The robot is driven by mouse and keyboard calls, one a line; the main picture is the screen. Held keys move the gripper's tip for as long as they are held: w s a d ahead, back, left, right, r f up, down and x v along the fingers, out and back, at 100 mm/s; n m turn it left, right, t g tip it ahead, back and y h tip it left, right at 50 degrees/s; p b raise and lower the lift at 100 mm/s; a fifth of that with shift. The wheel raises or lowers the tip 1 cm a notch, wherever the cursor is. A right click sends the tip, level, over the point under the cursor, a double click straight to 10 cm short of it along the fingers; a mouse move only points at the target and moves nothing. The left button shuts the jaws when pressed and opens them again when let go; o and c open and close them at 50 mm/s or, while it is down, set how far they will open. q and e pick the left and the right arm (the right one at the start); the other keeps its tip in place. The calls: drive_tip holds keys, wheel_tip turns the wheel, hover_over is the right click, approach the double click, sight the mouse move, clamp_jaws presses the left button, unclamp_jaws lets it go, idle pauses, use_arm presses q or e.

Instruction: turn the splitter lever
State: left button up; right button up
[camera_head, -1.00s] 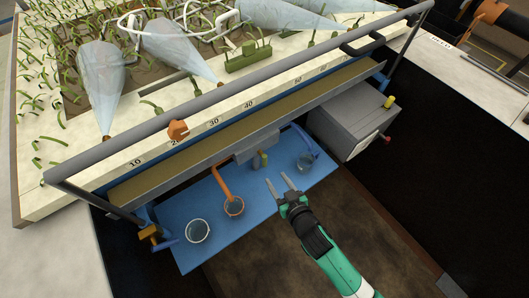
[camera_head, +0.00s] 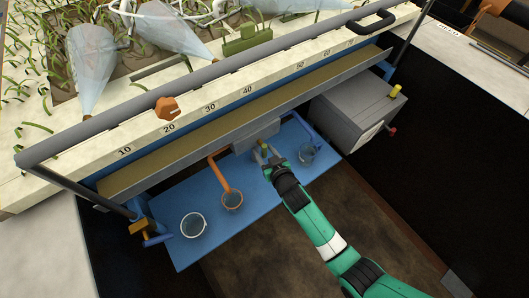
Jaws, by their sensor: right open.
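The splitter lever (camera_head: 264,147), seemingly the small yellow-green piece, is at the grey box (camera_head: 252,136) under the trough, above the blue shelf. My right gripper (camera_head: 265,153) is open, with its fingertips at the lever, one appearing on each side of it. I cannot tell whether the fingers touch it. The gripper partly hides the lever's lower part. My left gripper is not in view.
On the blue shelf (camera_head: 178,242) stand a clear beaker (camera_head: 193,225), an orange-rimmed cup (camera_head: 232,199) under an orange pipe (camera_head: 217,172), and another cup (camera_head: 307,153) under a blue pipe. A grey box with a yellow knob (camera_head: 395,91) is at the right.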

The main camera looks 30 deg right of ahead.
clamp_jaws()
drive_tip(key=shift+d+f+n+b, duration=0.2)
drive_tip(key=shift+n+b, duration=0.3)
drive_tip(key=shift+b, duration=0.55)
drive_tip(key=shift+d+n+t+h+b, duration=0.25)
drive_tip(key=shift+n+h+b, duration=0.5)
drive_tip(key=shift+b, duration=0.45)
drive_tip(key=shift+d+r+n+t+h+b, duration=0.25)
drive_tip(key=shift+n+h+b, duration=0.15)
drive_tip(key=shift+n+b, duration=0.35)
drive_tip(key=shift+d+r+n+t+h+b, duration=0.2)
drive_tip(key=shift+n+h+b, duration=0.25)
drive_tip(key=shift+b, duration=0.4)
